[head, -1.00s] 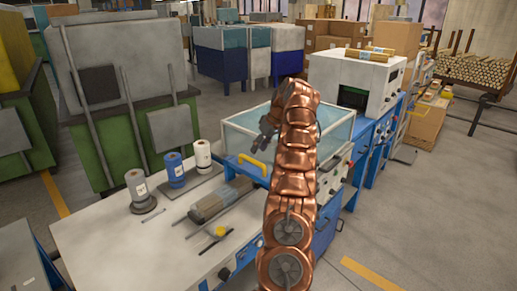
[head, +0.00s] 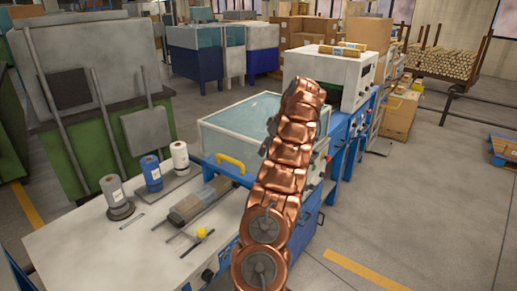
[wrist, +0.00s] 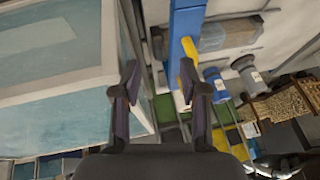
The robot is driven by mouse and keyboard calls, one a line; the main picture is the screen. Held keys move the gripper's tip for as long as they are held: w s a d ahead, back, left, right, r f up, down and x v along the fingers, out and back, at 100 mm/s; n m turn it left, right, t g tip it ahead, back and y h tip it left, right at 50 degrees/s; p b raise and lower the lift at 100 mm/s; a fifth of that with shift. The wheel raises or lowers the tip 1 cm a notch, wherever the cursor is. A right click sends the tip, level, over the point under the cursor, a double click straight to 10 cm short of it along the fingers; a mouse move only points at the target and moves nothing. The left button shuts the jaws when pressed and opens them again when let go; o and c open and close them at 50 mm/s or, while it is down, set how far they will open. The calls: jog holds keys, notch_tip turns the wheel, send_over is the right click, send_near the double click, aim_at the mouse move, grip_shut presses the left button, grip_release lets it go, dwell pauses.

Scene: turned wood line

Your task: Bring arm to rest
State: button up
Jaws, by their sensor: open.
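My copper-coloured arm reaches up and forward in the head view, and its end mostly hides my gripper there. In the wrist view my gripper (wrist: 162,82) is open, with its two dark fingers apart and nothing between them. A clear-walled machine cover (head: 238,122) with a yellow handle (head: 231,164) stands just left of my arm. The cover also fills the left of the wrist view (wrist: 50,75), and the yellow handle (wrist: 187,60) shows beyond the right finger.
A white machine (head: 330,72) stands behind my arm. Green machines fill the left. Open floor (head: 430,200) lies to the right.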

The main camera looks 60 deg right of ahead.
jog(key=shift+s, duration=0.15)
dwell(0.5)
jog(key=w+a+r+g+y, duration=0.1)
jog(key=w+a+r, duration=0.25)
jog(key=a, duration=0.65)
jog(key=w+a+r+n+y, duration=0.15)
jog(key=w+a, duration=0.35)
jog(key=a, duration=0.6)
jog(key=w+a+r+g, duration=0.1)
jog(key=w+a+r, duration=0.3)
jog(key=a, duration=0.6)
jog(key=s+a+f+g+h, duration=0.1)
jog(key=s+a+g, duration=0.1)
jog(key=s+a, duration=0.8)
jog(key=s+a+f+g+h, duration=0.1)
jog(key=s+a, duration=0.3)
jog(key=a, duration=1.2)
jog(key=s+a+f+h, duration=0.1)
jog(key=s+a+f, duration=0.1)
jog(key=s, duration=0.7)
jog(key=s+a+f+g+h, duration=0.1)
jog(key=s+a+f, duration=0.1)
jog(key=s+f, duration=0.3)
jog(key=s, duration=0.4)
jog(key=shift+s, duration=0.4)
